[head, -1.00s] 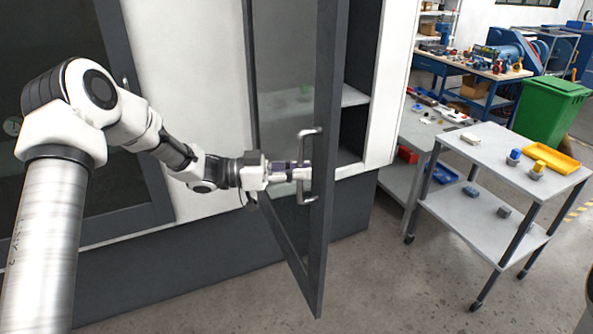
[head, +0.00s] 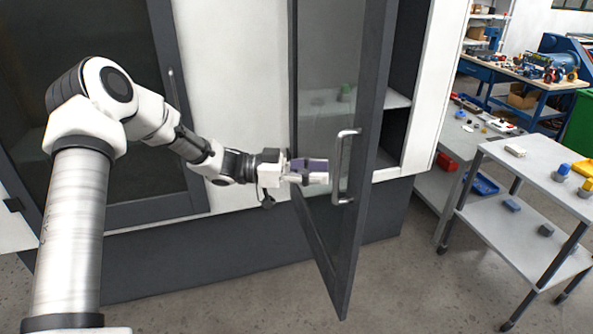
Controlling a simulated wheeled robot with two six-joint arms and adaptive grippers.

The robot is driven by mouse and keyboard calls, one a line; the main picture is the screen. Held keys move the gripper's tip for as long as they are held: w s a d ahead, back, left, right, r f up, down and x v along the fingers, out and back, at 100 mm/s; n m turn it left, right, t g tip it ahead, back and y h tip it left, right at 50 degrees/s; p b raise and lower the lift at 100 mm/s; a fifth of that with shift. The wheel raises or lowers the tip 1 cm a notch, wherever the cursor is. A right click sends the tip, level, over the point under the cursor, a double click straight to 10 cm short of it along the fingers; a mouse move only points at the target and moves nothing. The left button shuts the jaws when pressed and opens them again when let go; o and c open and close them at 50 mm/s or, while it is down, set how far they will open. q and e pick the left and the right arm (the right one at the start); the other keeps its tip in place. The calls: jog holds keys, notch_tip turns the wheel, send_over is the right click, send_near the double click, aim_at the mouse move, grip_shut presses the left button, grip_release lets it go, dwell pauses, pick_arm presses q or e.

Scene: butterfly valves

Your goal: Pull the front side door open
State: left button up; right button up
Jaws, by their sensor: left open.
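The front side door (head: 364,135) is a dark-framed glass door that stands ajar, swung out from the white cabinet. Its silver bar handle (head: 340,165) is upright on the frame. My left gripper (head: 322,171) is open, just left of the handle, with its fingertips pointing at it. A small gap shows between the fingertips and the handle. Through the opening right of the door a grey shelf (head: 390,100) shows inside the cabinet. My right gripper is out of view.
A grey two-tier cart (head: 540,165) with small parts stands to the right. A bench (head: 437,190) stands behind it, beside the cabinet. Another dark glass door (head: 85,85) is at the left, behind my left arm. Bare floor (head: 400,285) lies in front of the door.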

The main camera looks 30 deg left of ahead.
pick_arm(q)
jog(key=v, duration=0.7)
jog(key=shift+a, duration=0.25)
jog(key=shift+s, duration=0.1)
